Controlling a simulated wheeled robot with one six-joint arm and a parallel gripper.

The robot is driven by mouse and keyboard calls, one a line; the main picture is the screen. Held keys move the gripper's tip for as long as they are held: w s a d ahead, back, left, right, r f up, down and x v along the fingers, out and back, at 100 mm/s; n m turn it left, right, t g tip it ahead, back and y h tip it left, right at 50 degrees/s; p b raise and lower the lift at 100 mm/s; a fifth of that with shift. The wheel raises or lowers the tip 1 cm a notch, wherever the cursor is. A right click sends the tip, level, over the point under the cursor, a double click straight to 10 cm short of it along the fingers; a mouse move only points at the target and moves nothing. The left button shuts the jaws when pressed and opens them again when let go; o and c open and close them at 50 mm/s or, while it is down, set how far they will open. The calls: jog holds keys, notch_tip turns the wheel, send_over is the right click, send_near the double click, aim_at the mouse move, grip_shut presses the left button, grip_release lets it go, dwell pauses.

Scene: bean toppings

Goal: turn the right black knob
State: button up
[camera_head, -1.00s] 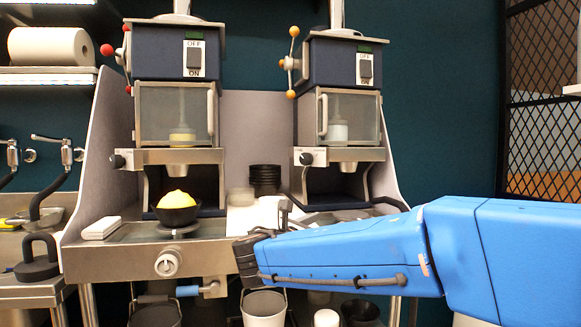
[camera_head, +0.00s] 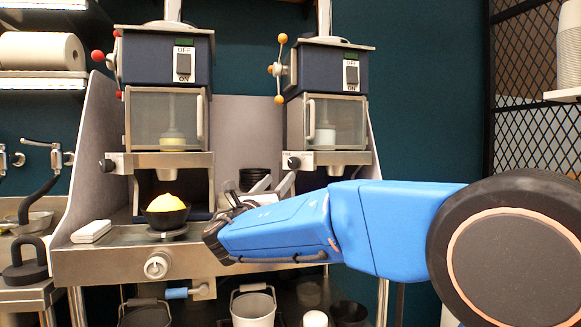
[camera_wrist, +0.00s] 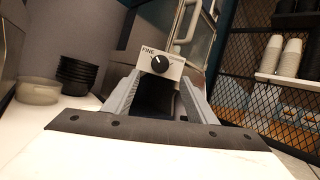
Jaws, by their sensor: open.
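The right black knob (camera_head: 293,163) is on the front of the right machine, at the left of its metal ledge. It also shows in the wrist view as a round black knob (camera_wrist: 160,63) on a pale plate marked "FINE", with a white pointer line. My gripper (camera_head: 275,182) is just below and left of this knob in the head view. In the wrist view my gripper (camera_wrist: 160,80) has its two grey fingers apart, with the knob just beyond and between the tips. No contact is visible. The left machine has a similar black knob (camera_head: 108,165).
A black bowl (camera_head: 167,217) with yellow contents stands under the left machine. Stacked black bowls (camera_wrist: 77,74) and a clear container (camera_wrist: 38,91) are left of my gripper. The right machine's door handle (camera_wrist: 187,22) is close above the knob. A mesh rack (camera_wrist: 255,80) is at right.

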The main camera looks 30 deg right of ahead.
aim_at(292, 163)
jog(key=x, duration=1)
jog(key=shift+w+d+r, duration=0.1)
jog(key=shift+d, duration=0.15)
jog(key=shift+c, duration=0.4)
jog(key=c, duration=1)
